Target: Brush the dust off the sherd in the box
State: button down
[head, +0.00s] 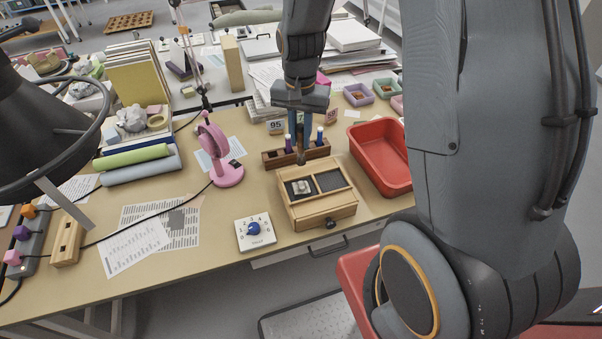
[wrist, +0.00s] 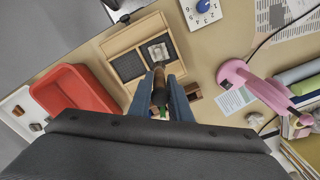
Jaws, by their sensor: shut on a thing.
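The wooden box (head: 325,212) stands on the table with two dark-lined compartments. The pale grey sherd (head: 301,187) lies in its left compartment in the head view. The sherd also shows in the wrist view (wrist: 158,51), in the compartment nearer the dial. My gripper (head: 300,125) is shut on a brush (head: 301,156) with a dark handle, held upright above the rack and the back of the box. In the wrist view the blue fingers (wrist: 160,98) close around the brush, and its tip appears just short of the sherd. I cannot tell any dust.
A wooden rack (head: 271,159) with white-and-purple tools stands directly behind the box. A red tray (head: 376,160) is to the right. A dial with a blue knob (head: 254,229) and a pink magnifier stand (head: 227,173) are to the left. The table's front edge is close to the box.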

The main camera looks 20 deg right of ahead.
aim_at(300, 155)
jog(key=shift+s+a+f+b, duration=0.1)
jog(key=shift+f+b, duration=1.4)
jog(key=shift+f, duration=1.45)
jog(key=shift+f+b, duration=0.55)
jog(key=shift+f, duration=0.55)
